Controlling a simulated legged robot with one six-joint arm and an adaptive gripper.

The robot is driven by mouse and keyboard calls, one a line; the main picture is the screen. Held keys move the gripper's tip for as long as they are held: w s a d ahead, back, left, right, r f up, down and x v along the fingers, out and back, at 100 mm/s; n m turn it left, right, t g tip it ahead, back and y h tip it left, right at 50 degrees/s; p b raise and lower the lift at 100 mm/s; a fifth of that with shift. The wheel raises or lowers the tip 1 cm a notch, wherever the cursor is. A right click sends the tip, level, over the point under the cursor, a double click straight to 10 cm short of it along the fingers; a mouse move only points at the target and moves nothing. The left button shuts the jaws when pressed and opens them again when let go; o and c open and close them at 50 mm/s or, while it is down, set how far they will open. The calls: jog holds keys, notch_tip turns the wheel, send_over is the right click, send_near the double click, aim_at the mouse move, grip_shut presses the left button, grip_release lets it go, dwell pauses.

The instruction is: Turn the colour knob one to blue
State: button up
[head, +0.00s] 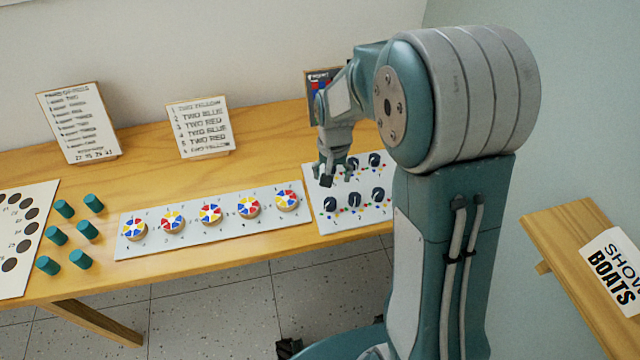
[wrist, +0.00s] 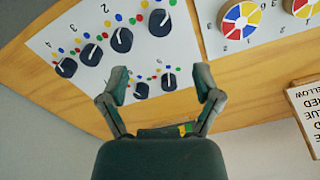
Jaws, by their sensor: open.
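A white panel (head: 317,223) on the wooden table carries several dark knobs with white pointer lines, each with small coloured dots around it. In the head view, a front row includes a left knob (head: 330,204), a middle knob (head: 354,200) and a right knob (head: 378,194). The wrist view, upside down, shows a large knob (wrist: 160,22) and others along the top. Two knobs (wrist: 141,90) lie between the fingers in that view.
A strip of colour wheels (head: 210,214) lies left of the panel. Teal pegs (head: 86,229) and a board with dark holes (head: 18,230) are farther left. Written cards (head: 200,128) stand at the back. A separate wooden table (head: 575,260) is at the right.

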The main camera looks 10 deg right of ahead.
aim_at(330, 201)
notch_tip(330, 201, down, 11)
jog(key=shift+w+f, duration=0.1)
jog(key=shift+w, duration=0.05)
grip_shut()
dwell(0.5)
